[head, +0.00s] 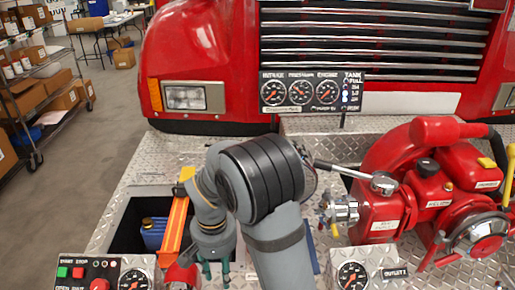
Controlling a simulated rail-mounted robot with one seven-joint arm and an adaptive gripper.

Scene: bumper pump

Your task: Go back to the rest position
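My gripper (216,272) hangs at the end of my grey arm, in the lower middle of the head view. Its two dark green fingertips point down and stand apart, with nothing visible between them. The gripper is over the front deck, beside the right edge of the recessed compartment and near a red knob (181,276). My arm's black elbow hides part of the deck behind it.
A red pump (387,212) with a lever and valves stands on the deck at right. The open compartment (122,235) holds a blue container (153,232) beside an orange bar (174,232). A button panel (86,272) is at lower left. A gauge panel (311,91) stands behind my arm.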

